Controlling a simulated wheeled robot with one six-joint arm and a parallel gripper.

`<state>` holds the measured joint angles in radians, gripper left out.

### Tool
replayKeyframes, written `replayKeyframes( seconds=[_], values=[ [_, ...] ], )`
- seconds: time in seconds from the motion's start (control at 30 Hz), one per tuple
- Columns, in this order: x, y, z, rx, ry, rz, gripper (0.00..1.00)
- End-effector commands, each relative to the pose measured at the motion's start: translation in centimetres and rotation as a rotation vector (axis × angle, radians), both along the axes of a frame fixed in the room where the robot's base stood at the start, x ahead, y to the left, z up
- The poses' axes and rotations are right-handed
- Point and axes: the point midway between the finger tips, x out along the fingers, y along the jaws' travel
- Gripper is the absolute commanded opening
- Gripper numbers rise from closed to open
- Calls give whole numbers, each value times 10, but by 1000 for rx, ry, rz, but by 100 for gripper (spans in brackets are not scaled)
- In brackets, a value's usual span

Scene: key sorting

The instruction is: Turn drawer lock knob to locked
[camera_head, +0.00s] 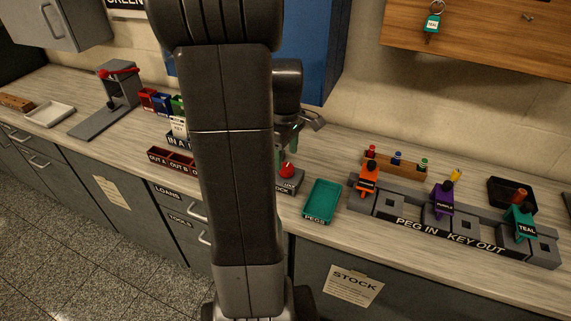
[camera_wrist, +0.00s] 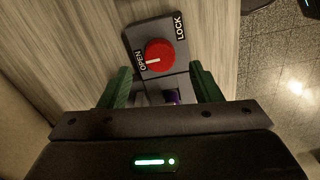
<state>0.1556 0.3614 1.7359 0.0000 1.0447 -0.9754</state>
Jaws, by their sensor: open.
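The drawer lock knob (camera_wrist: 160,51) is a round red dial on a grey plate (camera_wrist: 136,35) lettered OPEN and LOCK. Its white pointer line is turned toward OPEN in the wrist view. The red knob also shows in the head view (camera_head: 287,171), on the counter behind my arm, with part of its plate hidden. My gripper (camera_wrist: 160,70) is open, its two green fingers apart and empty, with the knob ahead between the fingertips. In the head view my gripper (camera_head: 289,134) is above the knob, partly hidden by my arm.
A teal tray (camera_head: 322,201) lies just right of the knob. A grey key rack (camera_head: 395,213) with orange, purple and teal tags stands further right. Dark red bins (camera_head: 158,157) are to the left.

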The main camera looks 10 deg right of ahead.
Motion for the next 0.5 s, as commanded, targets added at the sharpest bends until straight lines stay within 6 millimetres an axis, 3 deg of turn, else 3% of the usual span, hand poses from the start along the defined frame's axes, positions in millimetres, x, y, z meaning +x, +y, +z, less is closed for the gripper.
replayKeyframes(
  seconds=[0.2, 0.5],
  values=[
    [0, 0, -32, 0, 1, 0, 58],
    [0, 0, -41, 0, -1, 0, 58]
  ],
)
